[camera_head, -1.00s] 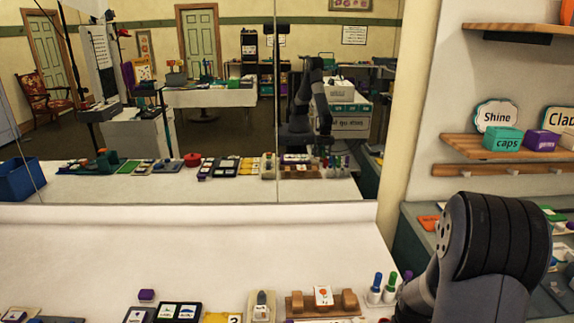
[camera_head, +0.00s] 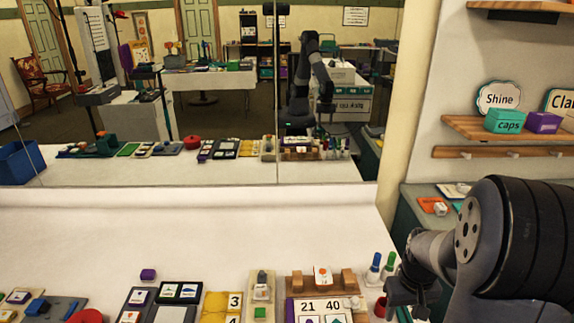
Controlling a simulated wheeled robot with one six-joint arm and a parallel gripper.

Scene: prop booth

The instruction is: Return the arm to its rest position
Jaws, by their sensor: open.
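My dark grey arm fills the lower right of the head view. My gripper (camera_head: 408,300) hangs from it at the right edge of the white table, just right of two pen-like markers with blue and green caps (camera_head: 381,267). It is open and I see nothing held in it. Its lower part is near the bottom edge of the picture, so its fingertips are hard to make out. My arm also shows in the mirror.
The white table (camera_head: 190,235) is bare in its middle and back. Along its front stand a board marked 21 and 40 (camera_head: 320,306), a wooden stand (camera_head: 296,282), dark card trays (camera_head: 180,292) and a purple block (camera_head: 148,274). A mirror rises behind; shelves (camera_head: 490,128) hang at the right.

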